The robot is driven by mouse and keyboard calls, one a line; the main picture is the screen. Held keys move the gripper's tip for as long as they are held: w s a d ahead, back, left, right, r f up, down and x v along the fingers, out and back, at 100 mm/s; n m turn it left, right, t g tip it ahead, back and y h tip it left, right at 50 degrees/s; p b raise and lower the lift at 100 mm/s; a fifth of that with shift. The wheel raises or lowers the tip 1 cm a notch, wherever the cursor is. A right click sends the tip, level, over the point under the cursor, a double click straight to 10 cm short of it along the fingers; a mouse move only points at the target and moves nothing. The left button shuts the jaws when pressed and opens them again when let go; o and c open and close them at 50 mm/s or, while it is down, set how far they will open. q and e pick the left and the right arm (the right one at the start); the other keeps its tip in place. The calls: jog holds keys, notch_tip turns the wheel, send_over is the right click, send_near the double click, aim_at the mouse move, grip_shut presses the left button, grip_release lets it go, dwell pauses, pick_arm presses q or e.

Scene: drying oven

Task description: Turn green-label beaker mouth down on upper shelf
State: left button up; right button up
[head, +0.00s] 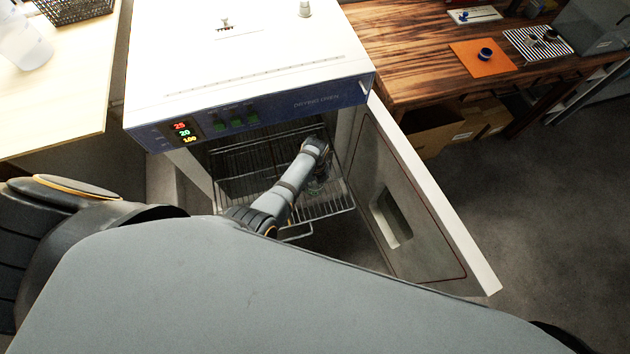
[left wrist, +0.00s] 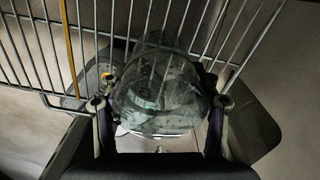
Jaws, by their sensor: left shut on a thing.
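The drying oven (head: 305,100) stands open, with wire shelves inside. My left arm reaches into it, and the left gripper (head: 318,176) is over the right part of a pulled-out wire shelf (head: 295,213). In the left wrist view, the left gripper (left wrist: 160,106) is shut on a clear glass beaker (left wrist: 160,88), one finger on each side. The beaker lies close to the wire rack (left wrist: 245,35). I cannot tell whether it touches the rack or which way its mouth points. Its label colour is not clear. My right gripper is not in view.
The oven door (head: 405,200) stands open on the right, close beside my left arm. A wooden bench (head: 425,60) with an orange mat (head: 470,62) is at the right. A pale table (head: 70,100) is at the left. Small items stand on the oven's top.

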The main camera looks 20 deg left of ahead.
pick_arm(q)
jog(key=shift+f, duration=0.15)
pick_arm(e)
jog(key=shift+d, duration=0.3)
pick_arm(q)
jog(key=shift+f, duration=0.25)
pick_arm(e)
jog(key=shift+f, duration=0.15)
pick_arm(q)
jog(key=o, duration=1.4)
